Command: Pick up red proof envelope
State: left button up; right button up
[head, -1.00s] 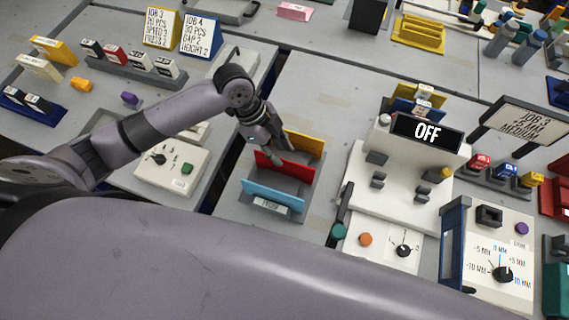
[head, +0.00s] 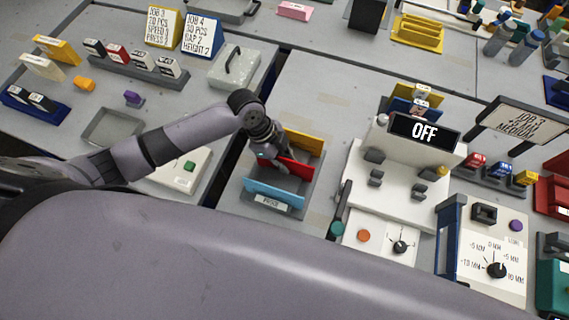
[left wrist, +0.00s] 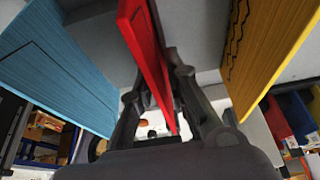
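The red proof envelope (head: 295,167) stands upright between a blue envelope (head: 274,193) and a yellow envelope (head: 305,146) in a grey rack (head: 312,180). My left gripper (head: 272,158) is at the red envelope's left part, pointing down. In the left wrist view the red envelope (left wrist: 146,45) runs between my two fingers, which close on it from both sides. The blue envelope (left wrist: 60,65) and the yellow envelope (left wrist: 265,50) stand clear of the fingers there. The red envelope's lower edge is hidden in the head view. My right gripper is not in view.
A white machine with an OFF display (head: 425,132) stands close to the right of the rack. A white control box with a green button (head: 189,166) lies left, partly behind my arm.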

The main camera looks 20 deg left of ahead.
pick_arm(q)
grip_shut()
jog(key=shift+r, duration=0.1)
